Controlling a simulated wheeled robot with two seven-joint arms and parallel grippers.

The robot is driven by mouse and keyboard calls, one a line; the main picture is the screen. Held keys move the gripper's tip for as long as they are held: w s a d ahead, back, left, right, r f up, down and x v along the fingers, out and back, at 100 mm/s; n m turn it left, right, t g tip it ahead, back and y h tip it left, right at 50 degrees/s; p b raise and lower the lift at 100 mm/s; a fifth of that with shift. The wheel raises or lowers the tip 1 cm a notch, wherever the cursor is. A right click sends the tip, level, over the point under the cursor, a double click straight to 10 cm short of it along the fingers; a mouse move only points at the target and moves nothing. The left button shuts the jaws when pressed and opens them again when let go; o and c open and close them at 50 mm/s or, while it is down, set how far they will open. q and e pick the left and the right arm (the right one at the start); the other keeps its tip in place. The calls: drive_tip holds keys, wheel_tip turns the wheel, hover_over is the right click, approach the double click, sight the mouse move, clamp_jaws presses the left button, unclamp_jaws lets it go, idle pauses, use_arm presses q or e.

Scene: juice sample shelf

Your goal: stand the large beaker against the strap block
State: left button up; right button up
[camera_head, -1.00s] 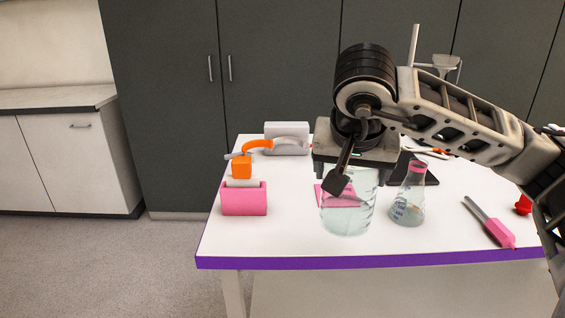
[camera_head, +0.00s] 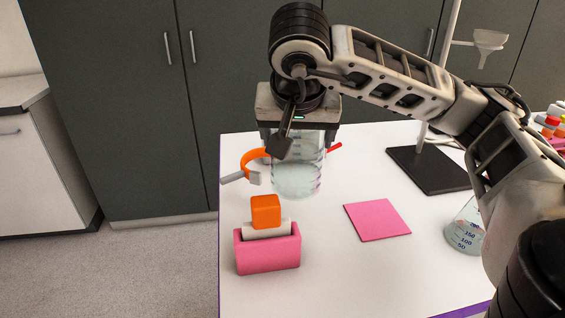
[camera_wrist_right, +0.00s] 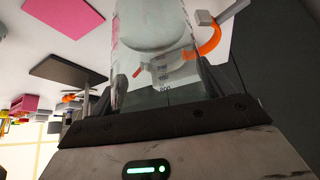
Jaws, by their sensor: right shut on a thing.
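My right gripper (camera_head: 297,135) is shut on the large beaker (camera_head: 297,178), a clear vessel holding pale liquid, and keeps it upright at the table's far left part. The right wrist view also shows the beaker (camera_wrist_right: 155,75) between the fingers. I cannot tell whether its base touches the table. An orange curved strap (camera_head: 251,158) with a grey end piece sits just left of the beaker. It also shows in the right wrist view (camera_wrist_right: 208,40). The pale block by the strap is mostly hidden behind the beaker and gripper, so the gap is unclear. My left gripper is out of view.
A flat pink square (camera_head: 377,220) lies to the right, near a flask (camera_head: 462,236). A black stand base (camera_head: 432,169) is at the back right.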

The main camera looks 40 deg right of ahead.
drive_tip(key=w+d+f, duration=0.2)
drive_tip(key=w+d, duration=0.1)
drive_tip(key=w+d+f, duration=0.3)
drive_tip(key=w+d+f+p, duration=0.1)
drive_tip(key=w+d+f, duration=0.2)
drive_tip(key=w, duration=0.1)
drive_tip(key=shift+d, duration=0.3)
drive_tip(key=shift+r, duration=0.1)
drive_tip(key=shift+f, duration=0.3)
drive_tip(key=o, duration=1.1)
drive_tip(key=shift+a, duration=0.1)
drive_tip(key=shift+o, duration=0.2)
drive_tip(key=shift+s+f, duration=0.1)
